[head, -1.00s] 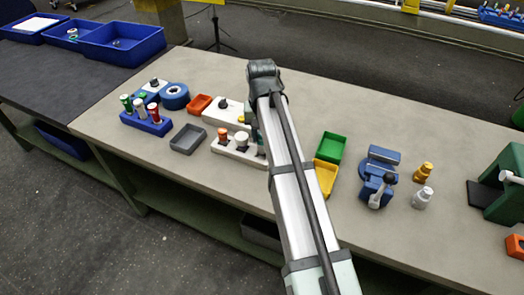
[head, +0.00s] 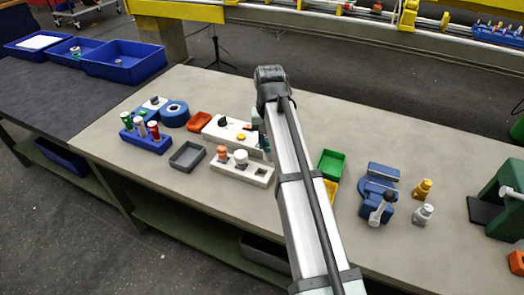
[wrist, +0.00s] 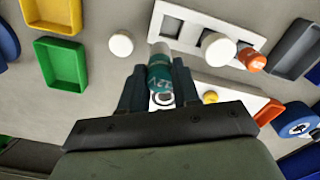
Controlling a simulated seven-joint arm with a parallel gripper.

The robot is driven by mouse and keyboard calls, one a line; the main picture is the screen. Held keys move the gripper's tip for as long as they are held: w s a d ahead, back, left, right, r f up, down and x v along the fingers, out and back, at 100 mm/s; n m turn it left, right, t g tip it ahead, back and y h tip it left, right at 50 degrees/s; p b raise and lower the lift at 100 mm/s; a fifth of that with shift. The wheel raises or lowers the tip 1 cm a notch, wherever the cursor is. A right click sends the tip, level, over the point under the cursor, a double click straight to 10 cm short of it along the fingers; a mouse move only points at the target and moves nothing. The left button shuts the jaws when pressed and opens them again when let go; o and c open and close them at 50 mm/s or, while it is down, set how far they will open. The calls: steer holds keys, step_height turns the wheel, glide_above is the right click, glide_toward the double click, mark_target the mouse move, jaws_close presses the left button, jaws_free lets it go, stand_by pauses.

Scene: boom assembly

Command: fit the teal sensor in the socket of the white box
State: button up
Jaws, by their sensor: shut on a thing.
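The teal sensor (wrist: 159,78) is a short cylinder with a pale end and white lettering. My gripper (wrist: 157,88) is shut on it in the wrist view. The white box (head: 231,131) has a black knob and a yellow button; in the wrist view it (wrist: 236,98) lies partly behind the gripper. My arm hides the box's right end in the head view. A white ring (wrist: 162,99) shows between the fingers; I cannot tell whether it is the socket. The sensor appears to be above the bench, between the box and the white rack (head: 262,177).
The rack holds an orange-topped part (head: 223,154) and a white-topped part (head: 241,157), and has empty square holes. A grey tray (head: 187,157), orange tray (head: 199,121) and green tray (head: 331,163) stand around. A white disc (wrist: 121,44) lies near the sensor in the wrist view.

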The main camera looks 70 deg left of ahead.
steer(key=w+a+r, duration=0.3)
steer(key=w+a, duration=0.2)
steer(key=a, duration=0.7)
steer(key=shift+w+d+f, duration=0.1)
steer(key=shift+d+f, duration=0.1)
steer(key=shift+f, duration=1)
steer(key=shift+d+f, duration=0.2)
steer(key=shift+f, duration=0.95)
steer(key=shift+f, duration=2.1)
steer(key=o, duration=1.1)
steer(key=shift+r, duration=0.1)
step_height(320, 180, up, 7)
stand_by(0.4)
